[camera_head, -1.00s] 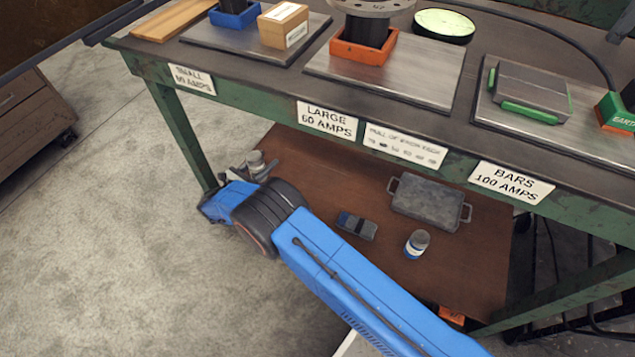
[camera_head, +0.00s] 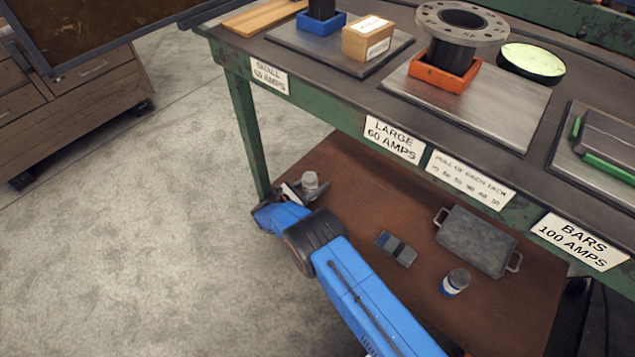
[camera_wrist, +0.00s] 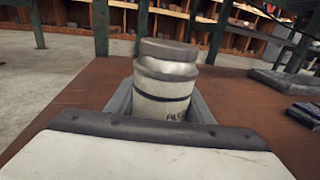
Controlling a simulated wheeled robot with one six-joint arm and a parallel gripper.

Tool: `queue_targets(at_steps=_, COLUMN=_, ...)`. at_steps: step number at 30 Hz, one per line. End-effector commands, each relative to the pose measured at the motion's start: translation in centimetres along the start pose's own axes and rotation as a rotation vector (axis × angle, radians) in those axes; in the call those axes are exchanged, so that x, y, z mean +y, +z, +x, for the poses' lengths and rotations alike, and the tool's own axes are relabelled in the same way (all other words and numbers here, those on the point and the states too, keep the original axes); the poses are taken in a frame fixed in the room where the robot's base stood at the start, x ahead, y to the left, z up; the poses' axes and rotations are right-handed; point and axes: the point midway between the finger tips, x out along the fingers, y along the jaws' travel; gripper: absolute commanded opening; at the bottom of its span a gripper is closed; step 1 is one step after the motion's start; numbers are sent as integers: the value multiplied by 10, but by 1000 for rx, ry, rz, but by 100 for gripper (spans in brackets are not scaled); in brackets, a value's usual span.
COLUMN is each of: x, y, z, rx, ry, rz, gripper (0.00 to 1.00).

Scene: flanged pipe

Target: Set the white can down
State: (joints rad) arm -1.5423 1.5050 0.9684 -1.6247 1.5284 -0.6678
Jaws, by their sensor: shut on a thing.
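The white can (camera_head: 310,181) is upright in my gripper (camera_head: 309,191), at the left end of the brown lower shelf (camera_head: 350,170) under the green workbench. In the wrist view the white can (camera_wrist: 166,82) has a grey lid, a dark band and partly hidden dark lettering. The grey jaws of my gripper (camera_wrist: 160,105) are shut on it, one on each side. The can's bottom is hidden behind the gripper's front edge, so I cannot tell whether it touches the shelf.
A grey handled tray (camera_head: 476,240), a dark block with a blue part (camera_head: 396,248) and a blue-and-white jar (camera_head: 455,282) stand to the right on the shelf. A green bench leg (camera_head: 248,135) is just left of my gripper. Bare shelf lies between the can and block.

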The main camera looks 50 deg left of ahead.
Motion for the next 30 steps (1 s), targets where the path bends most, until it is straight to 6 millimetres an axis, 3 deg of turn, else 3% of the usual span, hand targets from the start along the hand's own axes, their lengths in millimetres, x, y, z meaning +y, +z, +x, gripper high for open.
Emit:
queue_targets(at_steps=9, x=0, y=-1, z=0, rx=-1, ry=0, rz=1, gripper=14)
queue_targets(at_steps=10, x=0, y=-2, z=0, rx=0, ry=0, rz=0, gripper=50)
queue_targets(at_steps=12, x=0, y=-2, z=0, rx=0, ry=0, rz=1, gripper=66)
queue_targets(at_steps=23, x=0, y=1, z=0, rx=0, ry=0, rz=1, gripper=66)
queue_targets(at_steps=30, x=1, y=2, z=-31, rx=-1, ry=2, rz=1, gripper=66)
